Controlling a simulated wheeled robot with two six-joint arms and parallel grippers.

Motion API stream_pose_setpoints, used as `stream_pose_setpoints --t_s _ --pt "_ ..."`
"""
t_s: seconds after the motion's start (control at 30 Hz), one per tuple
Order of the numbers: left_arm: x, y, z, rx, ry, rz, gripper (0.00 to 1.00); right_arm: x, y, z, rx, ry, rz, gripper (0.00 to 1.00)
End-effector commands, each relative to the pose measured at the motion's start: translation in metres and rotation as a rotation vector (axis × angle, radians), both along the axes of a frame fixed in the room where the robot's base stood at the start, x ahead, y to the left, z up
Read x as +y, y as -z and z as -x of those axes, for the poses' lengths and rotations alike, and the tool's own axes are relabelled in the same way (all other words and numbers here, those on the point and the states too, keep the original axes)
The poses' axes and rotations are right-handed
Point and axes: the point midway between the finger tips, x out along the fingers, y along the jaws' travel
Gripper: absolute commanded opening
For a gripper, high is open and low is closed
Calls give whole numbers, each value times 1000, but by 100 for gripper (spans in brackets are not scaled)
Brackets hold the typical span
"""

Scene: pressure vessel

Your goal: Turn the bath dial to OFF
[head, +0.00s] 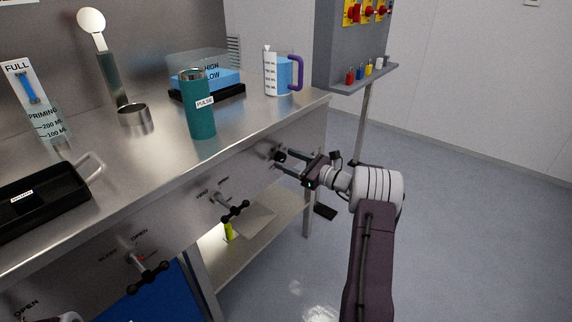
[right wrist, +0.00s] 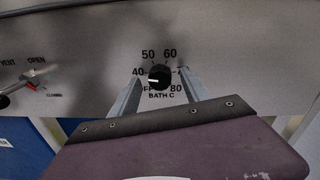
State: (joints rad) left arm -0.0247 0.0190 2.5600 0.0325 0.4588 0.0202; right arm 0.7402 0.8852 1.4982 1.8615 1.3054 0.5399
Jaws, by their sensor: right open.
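The bath dial (right wrist: 160,77) is a round black knob on the steel front panel in the right wrist view. Its white mark points left, between 40 and OFF. The numbers 40, 50, 60 and 80 and the label BATH C surround it. In the head view the dial (head: 279,156) is small, near the right end of the panel. My right gripper (head: 292,164) is open, its fingers pointing at the panel on either side of the dial; it also shows in the right wrist view (right wrist: 160,88). I cannot tell whether the fingers touch the dial. My left gripper is not clearly visible.
Black-handled valves (head: 235,211) and (head: 148,277) stick out of the panel left of the dial. A teal PULSE cylinder (head: 201,112), a measuring jug (head: 279,74) and a black tray (head: 40,200) stand on the bench. Floor to the right is clear.

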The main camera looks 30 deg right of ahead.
Motion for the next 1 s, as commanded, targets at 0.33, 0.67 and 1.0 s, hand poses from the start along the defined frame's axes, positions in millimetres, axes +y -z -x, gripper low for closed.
stream_pose_setpoints --t_s 0.33,0.67,1.0 --pt "0 4 0 0 0 0 36 6 -1 -12 0 0 0 55" --pt "0 4 0 0 0 0 36 6 0 -12 0 0 0 0" --pt "0 15 0 0 0 0 36 6 2 -11 -36 -1 85 0"
